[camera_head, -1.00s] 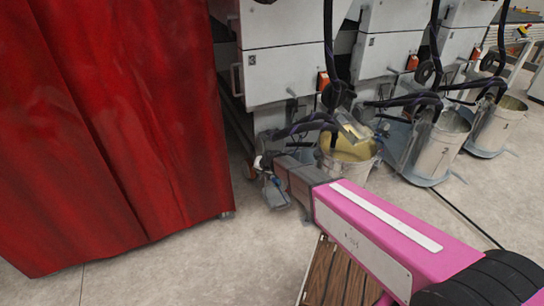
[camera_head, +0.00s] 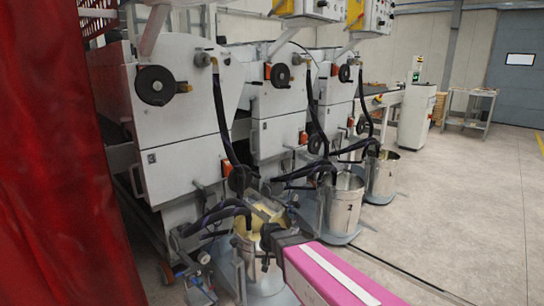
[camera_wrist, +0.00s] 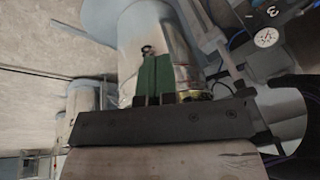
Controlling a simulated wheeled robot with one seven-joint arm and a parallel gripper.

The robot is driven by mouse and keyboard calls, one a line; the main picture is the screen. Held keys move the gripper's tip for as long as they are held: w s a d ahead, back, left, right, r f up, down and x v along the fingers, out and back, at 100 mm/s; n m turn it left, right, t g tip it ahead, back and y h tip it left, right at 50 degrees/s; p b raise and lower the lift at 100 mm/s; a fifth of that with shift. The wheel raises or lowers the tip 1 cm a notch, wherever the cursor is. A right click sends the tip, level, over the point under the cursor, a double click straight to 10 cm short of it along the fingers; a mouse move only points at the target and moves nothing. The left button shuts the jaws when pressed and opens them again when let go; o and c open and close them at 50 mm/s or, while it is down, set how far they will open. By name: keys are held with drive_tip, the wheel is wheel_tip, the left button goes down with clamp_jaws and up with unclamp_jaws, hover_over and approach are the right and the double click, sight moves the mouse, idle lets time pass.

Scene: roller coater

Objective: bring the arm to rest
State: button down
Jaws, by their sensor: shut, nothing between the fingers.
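My gripper (camera_wrist: 155,78) is in the wrist view, its two green fingers together with nothing between them. Behind the fingers is a shiny metal bucket (camera_wrist: 187,55); I cannot tell whether they touch it. In the head view, my pink arm link (camera_head: 335,276) reaches in from the bottom, and its grey end is in front of the nearest bucket (camera_head: 243,254), which has yellowish contents. The fingertips cannot be made out clearly there.
Grey roller machines (camera_head: 185,105) with black hoses stand in a row, with more metal buckets (camera_head: 345,205) before them. A red curtain-like panel (camera_head: 60,170) fills the left. Open floor (camera_head: 455,200) lies to the right.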

drive_tip(key=s+d+r, duration=0.1)
drive_tip(key=s+d, duration=0.2)
drive_tip(key=d, duration=0.4)
drive_tip(key=s+d+r+m+g+h, duration=0.1)
drive_tip(key=s+d+r, duration=0.1)
drive_tip(key=d, duration=0.6)
drive_tip(key=s+d+r+g+h, duration=0.1)
drive_tip(key=s+d+r, duration=0.1)
drive_tip(key=s+d, duration=0.3)
drive_tip(key=shift+d+r, duration=0.15)
drive_tip(key=shift+d, duration=1.1)
